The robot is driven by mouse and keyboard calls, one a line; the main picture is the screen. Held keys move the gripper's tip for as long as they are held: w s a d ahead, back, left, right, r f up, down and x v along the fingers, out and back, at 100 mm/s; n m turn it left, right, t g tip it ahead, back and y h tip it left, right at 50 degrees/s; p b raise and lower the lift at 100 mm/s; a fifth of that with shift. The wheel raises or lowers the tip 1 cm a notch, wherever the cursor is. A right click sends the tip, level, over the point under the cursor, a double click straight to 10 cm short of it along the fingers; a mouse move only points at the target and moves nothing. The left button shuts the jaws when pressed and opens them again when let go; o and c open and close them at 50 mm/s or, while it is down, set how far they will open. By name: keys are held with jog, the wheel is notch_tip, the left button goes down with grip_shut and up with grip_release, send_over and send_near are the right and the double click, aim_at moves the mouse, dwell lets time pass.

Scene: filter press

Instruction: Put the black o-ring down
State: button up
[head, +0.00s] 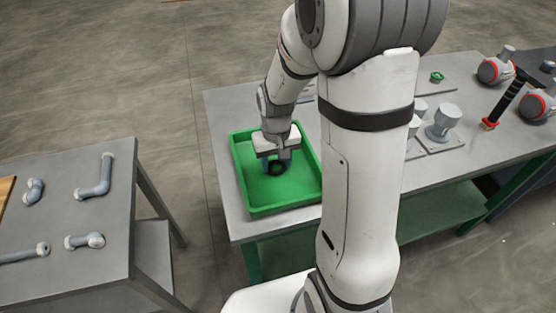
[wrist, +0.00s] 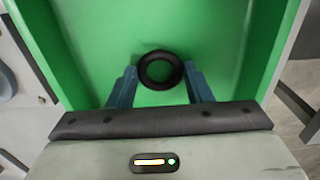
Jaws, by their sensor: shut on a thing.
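The black o-ring (wrist: 160,70) is between the two blue fingers of my gripper (wrist: 160,80) in the wrist view, touching both. In the head view the o-ring (head: 278,169) shows at the tips of my gripper (head: 277,164), over the green tray (head: 286,209). My gripper is shut on the o-ring. The tray's green floor (wrist: 100,40) fills the background of the wrist view and looks empty otherwise. I cannot tell whether the o-ring touches the tray floor.
The tray stands on a grey table (head: 220,105). To the right are a grey cup-shaped part (head: 443,121), a green ring (head: 437,76) and a black-handled tool (head: 505,100). A second table (head: 70,215) at left holds several pipe pieces. Bare floor lies between the tables.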

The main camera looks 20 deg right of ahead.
jog(key=shift+f, duration=0.15)
jog(key=o, duration=0.9)
notch_tip(320, 180, up, 12)
jog(key=s+r+t, duration=0.1)
jog(key=s, duration=0.3)
jog(key=s+r+t, duration=0.1)
jog(key=s, duration=0.4)
jog(key=s+r, duration=0.1)
jog(key=s, duration=0.4)
jog(key=shift+d+r+t, duration=0.2)
jog(key=shift+r+t, duration=0.2)
